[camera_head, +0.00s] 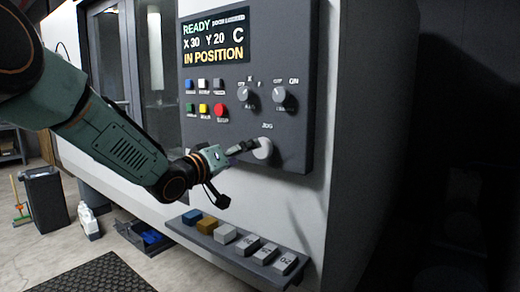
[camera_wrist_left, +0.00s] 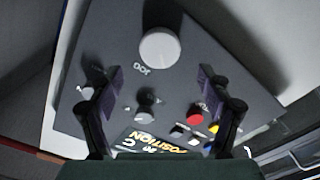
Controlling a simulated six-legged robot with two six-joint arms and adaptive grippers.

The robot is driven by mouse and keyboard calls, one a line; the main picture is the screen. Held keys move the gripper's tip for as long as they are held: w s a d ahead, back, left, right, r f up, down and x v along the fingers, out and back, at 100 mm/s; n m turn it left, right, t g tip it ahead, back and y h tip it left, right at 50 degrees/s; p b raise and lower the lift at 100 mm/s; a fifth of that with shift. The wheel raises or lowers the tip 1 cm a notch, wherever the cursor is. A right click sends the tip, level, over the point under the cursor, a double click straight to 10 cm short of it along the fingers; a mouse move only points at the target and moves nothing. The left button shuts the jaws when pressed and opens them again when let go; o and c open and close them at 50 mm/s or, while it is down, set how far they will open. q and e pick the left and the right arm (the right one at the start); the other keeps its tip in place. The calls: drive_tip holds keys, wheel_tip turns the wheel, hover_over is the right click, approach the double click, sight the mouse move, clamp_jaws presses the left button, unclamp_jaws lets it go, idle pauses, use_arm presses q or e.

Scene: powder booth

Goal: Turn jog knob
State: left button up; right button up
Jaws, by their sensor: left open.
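The jog knob (camera_head: 264,149) is a round light-grey dial low on the dark control panel, under the label JOG. In the left wrist view the knob (camera_wrist_left: 160,48) shows its round face at the top centre, above the fingertips in the picture. My left gripper (camera_head: 240,148) reaches in from the left, and its fingers are close beside the knob. In the left wrist view my left gripper (camera_wrist_left: 160,78) has its fingers spread wide with nothing between them. I cannot tell whether a finger touches the knob. My right gripper is in neither view.
The panel (camera_head: 300,120) also carries a screen (camera_head: 216,40) reading READY, X 30, Y 20 C, IN POSITION, two smaller selector knobs (camera_head: 246,93) and several coloured buttons (camera_head: 220,110). A ledge (camera_head: 190,231) with several blocks projects below. A grey bin (camera_head: 46,200) stands at left.

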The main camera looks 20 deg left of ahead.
sight(264, 148)
use_arm(q)
drive_tip(key=shift+p+x, duration=0.35)
drive_tip(key=shift+x, duration=3.5)
drive_tip(key=c, duration=1.2)
